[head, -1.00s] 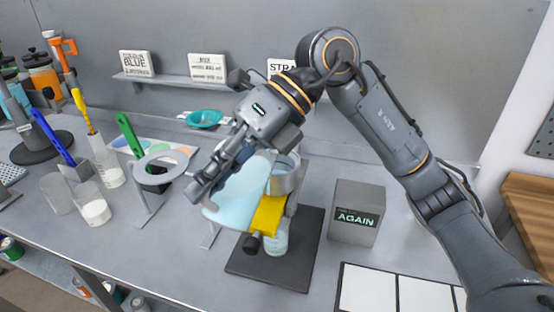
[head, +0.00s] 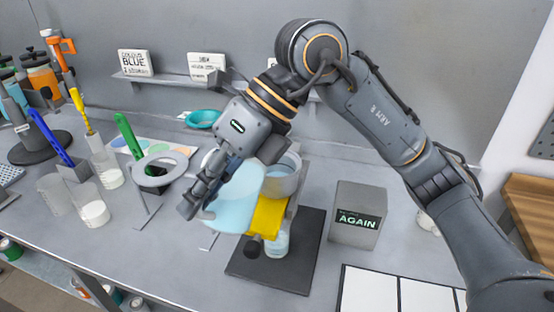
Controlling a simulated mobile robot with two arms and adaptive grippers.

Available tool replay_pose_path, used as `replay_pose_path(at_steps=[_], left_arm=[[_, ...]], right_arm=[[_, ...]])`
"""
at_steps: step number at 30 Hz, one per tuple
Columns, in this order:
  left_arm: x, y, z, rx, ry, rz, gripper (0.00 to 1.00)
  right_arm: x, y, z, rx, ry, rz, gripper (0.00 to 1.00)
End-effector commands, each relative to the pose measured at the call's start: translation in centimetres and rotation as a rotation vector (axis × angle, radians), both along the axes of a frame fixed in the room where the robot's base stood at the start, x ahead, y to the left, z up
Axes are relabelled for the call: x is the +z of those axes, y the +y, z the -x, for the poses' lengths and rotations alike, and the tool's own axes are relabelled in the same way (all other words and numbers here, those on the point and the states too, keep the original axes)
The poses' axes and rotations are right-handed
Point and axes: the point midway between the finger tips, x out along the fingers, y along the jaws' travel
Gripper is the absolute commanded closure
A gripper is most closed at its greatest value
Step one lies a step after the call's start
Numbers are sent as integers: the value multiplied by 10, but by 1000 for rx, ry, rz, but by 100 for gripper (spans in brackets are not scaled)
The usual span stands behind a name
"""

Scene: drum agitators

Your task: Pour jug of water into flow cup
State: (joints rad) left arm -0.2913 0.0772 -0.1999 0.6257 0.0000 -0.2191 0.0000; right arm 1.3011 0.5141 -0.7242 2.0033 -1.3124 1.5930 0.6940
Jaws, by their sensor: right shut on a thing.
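My right gripper (head: 198,197) is shut on a translucent pale-blue jug (head: 236,203) and holds it tilted above the bench. The jug is just left of the metal flow cup (head: 285,183) and partly overlaps it in the view. Bluish water shows inside the flow cup's open top. A yellow part (head: 267,217) sits below the cup, on a stand with a dark base plate (head: 270,270). A clear beaker (head: 278,243) stands under it. No stream of water is visible between jug and cup. My left gripper is out of view.
A grey ring stand (head: 150,190) is close left of the jug. A grey box marked AGAIN (head: 357,217) stands right of the base plate. White panels (head: 370,290) lie at the front right. Brushes and beakers crowd the left.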

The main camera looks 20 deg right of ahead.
Motion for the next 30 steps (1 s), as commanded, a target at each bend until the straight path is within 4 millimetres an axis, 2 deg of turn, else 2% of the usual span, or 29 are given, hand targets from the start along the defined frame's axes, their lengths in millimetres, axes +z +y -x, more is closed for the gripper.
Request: replay_pose_path(at_steps=[5, 7, 12, 17, 21, 30], left_arm=[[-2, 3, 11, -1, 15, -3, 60], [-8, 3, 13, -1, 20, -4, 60], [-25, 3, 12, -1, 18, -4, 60], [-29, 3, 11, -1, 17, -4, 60], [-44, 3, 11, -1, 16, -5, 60], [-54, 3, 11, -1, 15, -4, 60]], right_arm=[[-2, 5, 4, 2, -45, 45, 100], [-10, 8, 7, 3, -72, 79, 100], [-30, 17, 15, 6, -162, 177, 100], [-34, 24, 20, 4, -255, 285, 100], [-49, 27, 23, 4, -320, 362, 100], [-56, 29, 25, 1, -376, 429, 100]])
